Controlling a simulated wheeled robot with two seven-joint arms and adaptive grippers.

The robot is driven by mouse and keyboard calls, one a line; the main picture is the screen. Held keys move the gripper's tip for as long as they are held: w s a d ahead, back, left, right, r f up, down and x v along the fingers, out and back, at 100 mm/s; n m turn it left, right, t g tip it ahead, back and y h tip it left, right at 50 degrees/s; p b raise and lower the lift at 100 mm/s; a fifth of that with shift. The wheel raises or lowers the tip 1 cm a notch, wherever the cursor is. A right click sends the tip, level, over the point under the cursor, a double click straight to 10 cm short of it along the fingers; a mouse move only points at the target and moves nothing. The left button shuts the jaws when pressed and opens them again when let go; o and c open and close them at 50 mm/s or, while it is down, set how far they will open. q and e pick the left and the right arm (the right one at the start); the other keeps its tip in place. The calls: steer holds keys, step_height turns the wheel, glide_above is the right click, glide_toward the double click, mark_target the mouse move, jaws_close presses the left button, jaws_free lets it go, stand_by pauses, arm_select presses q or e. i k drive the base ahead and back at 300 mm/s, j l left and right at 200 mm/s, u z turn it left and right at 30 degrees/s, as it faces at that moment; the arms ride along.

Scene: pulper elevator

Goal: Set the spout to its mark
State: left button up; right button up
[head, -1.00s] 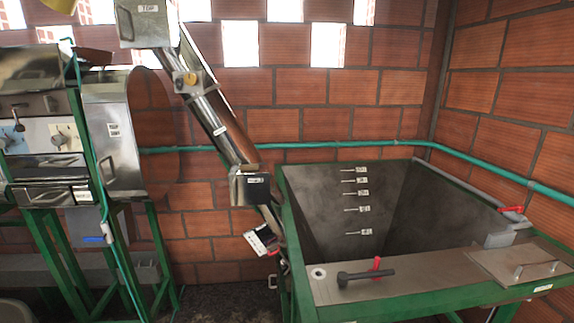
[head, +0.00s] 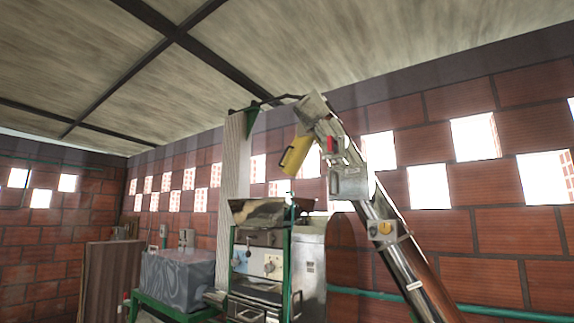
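The yellow spout (head: 295,155) hangs at the top of the inclined elevator tube (head: 402,255), tilted down and to the left. It is above the metal hopper (head: 270,212) of the pulper (head: 262,262). A red piece (head: 331,145) shows on the elevator head just right of the spout. A metal box with a small label (head: 348,182) sits below it on the tube. I cannot make out the spout's mark at this size. Neither of my grippers is in view.
A grey tank (head: 178,275) on a green stand is left of the pulper. A pale corrugated panel (head: 233,180) rises behind the pulper. A green pipe (head: 480,310) runs along the brick wall at the lower right.

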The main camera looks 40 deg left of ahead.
mark_target(299, 149)
steer(key=u, duration=1.15)
